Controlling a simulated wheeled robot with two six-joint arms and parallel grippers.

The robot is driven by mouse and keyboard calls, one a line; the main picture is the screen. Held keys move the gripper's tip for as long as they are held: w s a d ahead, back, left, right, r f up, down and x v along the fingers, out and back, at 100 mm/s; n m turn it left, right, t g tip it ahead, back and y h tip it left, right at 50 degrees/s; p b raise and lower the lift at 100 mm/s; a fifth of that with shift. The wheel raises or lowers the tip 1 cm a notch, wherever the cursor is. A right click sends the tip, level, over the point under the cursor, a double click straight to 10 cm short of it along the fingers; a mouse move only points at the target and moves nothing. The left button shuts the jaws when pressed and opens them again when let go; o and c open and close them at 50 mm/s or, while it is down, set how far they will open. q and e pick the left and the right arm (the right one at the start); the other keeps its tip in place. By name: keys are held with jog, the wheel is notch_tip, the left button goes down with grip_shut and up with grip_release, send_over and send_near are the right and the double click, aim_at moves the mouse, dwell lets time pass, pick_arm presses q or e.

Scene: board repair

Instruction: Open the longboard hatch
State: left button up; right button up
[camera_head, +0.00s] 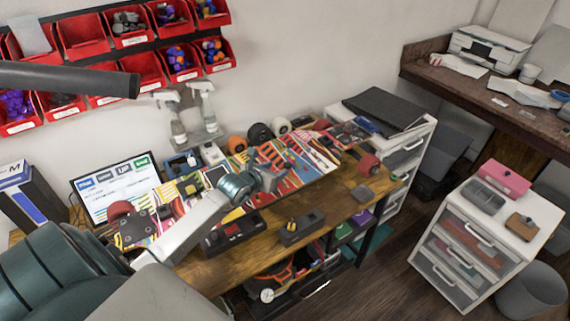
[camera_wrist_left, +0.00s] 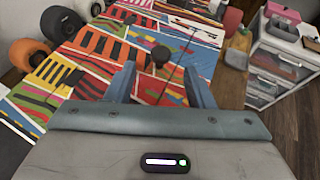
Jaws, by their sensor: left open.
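The longboard (camera_head: 310,165) lies across the wooden workbench, its surface covered in a bright, many-coloured pattern. It fills much of the left wrist view (camera_wrist_left: 90,45). A small dark round knob (camera_wrist_left: 161,54) stands on the board there, probably on the hatch; the hatch's outline is hard to make out. My left gripper (camera_head: 275,180) is over the middle of the board. In the left wrist view its two fingers (camera_wrist_left: 160,82) are apart with nothing between them, and the knob shows just beyond their tips. My right gripper is not in view.
The workbench (camera_head: 350,190) holds wheels (camera_head: 259,133), spray bottles (camera_head: 206,108), a screen (camera_head: 105,190) and dark tool boxes (camera_head: 232,235). Red bins (camera_head: 83,37) hang on the wall. A white drawer unit (camera_head: 455,260) stands right, with bare floor between.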

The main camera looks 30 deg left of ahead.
aim_at(287, 164)
pick_arm(q)
jog(key=x, duration=0.6)
jog(key=shift+w+f+p, duration=0.2)
jog(key=shift+w+p, duration=0.05)
jog(key=shift+p, duration=0.1)
grip_shut()
